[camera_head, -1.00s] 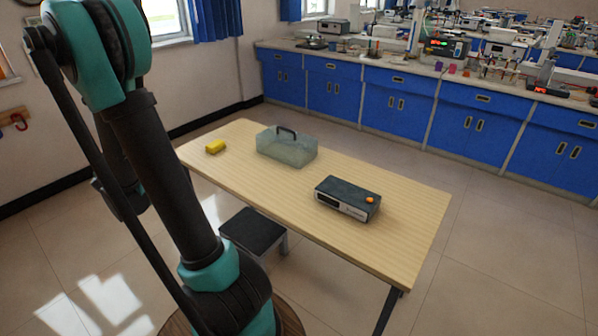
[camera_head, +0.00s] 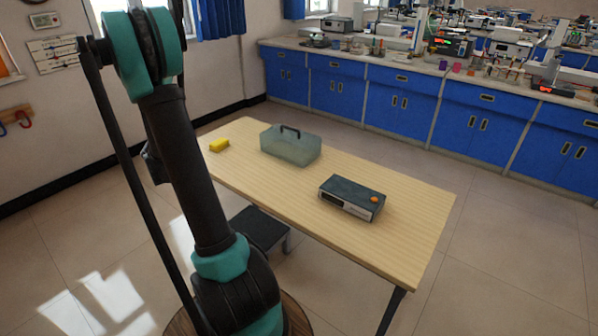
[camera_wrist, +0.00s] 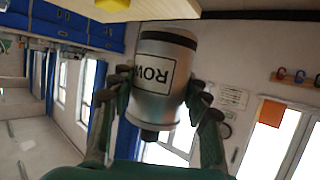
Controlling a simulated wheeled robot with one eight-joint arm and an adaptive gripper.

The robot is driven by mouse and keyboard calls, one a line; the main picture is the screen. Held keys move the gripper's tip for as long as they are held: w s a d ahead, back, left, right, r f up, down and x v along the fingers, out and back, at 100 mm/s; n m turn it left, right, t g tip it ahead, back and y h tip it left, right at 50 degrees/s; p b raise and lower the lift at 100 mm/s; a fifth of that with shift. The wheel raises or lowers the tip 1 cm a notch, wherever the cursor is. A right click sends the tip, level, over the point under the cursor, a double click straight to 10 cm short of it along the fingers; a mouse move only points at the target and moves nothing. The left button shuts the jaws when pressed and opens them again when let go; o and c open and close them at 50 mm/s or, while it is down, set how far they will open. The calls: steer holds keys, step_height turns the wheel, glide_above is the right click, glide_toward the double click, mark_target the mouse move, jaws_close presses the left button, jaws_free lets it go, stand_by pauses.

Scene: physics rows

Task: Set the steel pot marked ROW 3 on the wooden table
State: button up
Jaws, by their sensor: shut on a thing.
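A steel pot (camera_wrist: 157,100) with a white label reading "ROW" shows in the wrist view; the rest of the label is turned out of sight. My gripper (camera_wrist: 161,98) is shut on the pot, with a finger on each side of it. The pot is clear of any surface in that view. The wooden table (camera_head: 290,195) stands in front of me in the head view. Its edge also shows at the top of the wrist view (camera_wrist: 155,10). The pot and my gripper are hidden behind my arm in the head view.
A black stool (camera_head: 258,229) stands by the near edge.

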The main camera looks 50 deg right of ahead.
steer(key=s+d+r+m+g+h, duration=0.2)
steer(key=s+d+m+g, duration=0.1)
steer(key=d, duration=0.4)
steer(key=s+d+r+m+g+h, duration=0.1)
steer(key=s+d+m+g+h, duration=0.1)
steer(key=s+d+m, duration=0.3)
step_height(320, 180, up, 4)
steer(key=m+g+h, duration=0.2)
steer(key=g, duration=0.3)
glide_above(243, 169)
step_height(243, 169, down, 19)
steer(key=shift+w+d+f, duration=0.1)
steer(key=shift+w+f, duration=0.05)
steer(key=shift+f, duration=0.05)
steer(key=o, duration=1.4)
